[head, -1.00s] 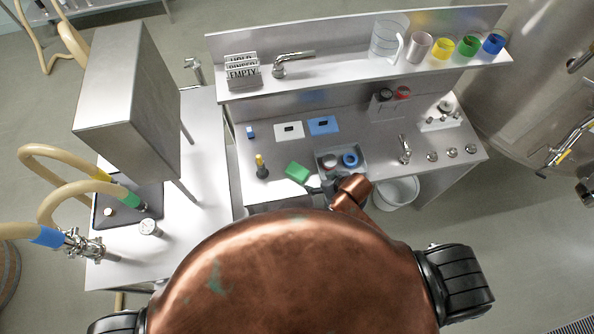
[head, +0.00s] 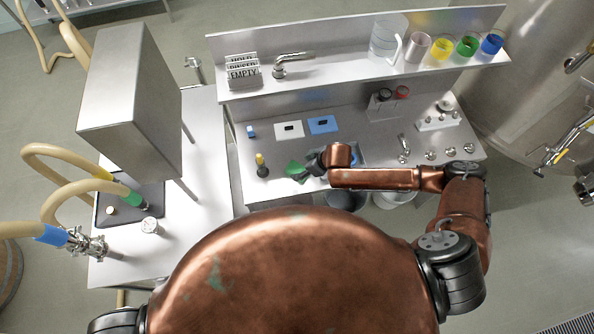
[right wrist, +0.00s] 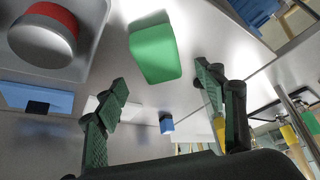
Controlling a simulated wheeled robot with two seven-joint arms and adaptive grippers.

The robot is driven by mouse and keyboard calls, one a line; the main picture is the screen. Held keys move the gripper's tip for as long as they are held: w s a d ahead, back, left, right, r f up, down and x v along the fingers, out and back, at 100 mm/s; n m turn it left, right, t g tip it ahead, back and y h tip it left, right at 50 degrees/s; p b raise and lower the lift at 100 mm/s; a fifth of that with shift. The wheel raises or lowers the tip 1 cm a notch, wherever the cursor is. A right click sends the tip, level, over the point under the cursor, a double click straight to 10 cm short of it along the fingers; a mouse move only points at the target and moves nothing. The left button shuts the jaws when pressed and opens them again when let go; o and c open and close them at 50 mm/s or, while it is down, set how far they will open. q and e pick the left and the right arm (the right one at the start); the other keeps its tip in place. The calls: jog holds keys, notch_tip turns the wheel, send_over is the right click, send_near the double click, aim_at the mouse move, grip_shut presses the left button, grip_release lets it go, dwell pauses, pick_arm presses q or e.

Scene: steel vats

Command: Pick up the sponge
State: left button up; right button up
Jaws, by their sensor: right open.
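The sponge (head: 294,168) is a green block lying on the steel bench, left of the tray. In the right wrist view the green sponge (right wrist: 154,52) shows ahead of and between my open fingers, with a gap around it. My right gripper (head: 306,172) is at the sponge's right side in the head view, partly covering it. In the right wrist view the right gripper (right wrist: 160,105) is open and empty. My left gripper is not in view.
A steel tray (head: 361,153) is partly hidden by my right arm. A yellow-topped dark bottle (head: 261,166) stands left of the sponge. White (head: 289,129) and blue (head: 322,125) plates lie behind. A shelf (head: 340,66) runs above the bench.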

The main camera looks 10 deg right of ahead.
aim_at(297, 169)
jog(key=x, duration=0.5)
jog(key=shift+f+p, duration=0.3)
jog(key=shift+f, duration=0.1)
jog(key=shift+c, duration=0.2)
jog(key=c, duration=1)
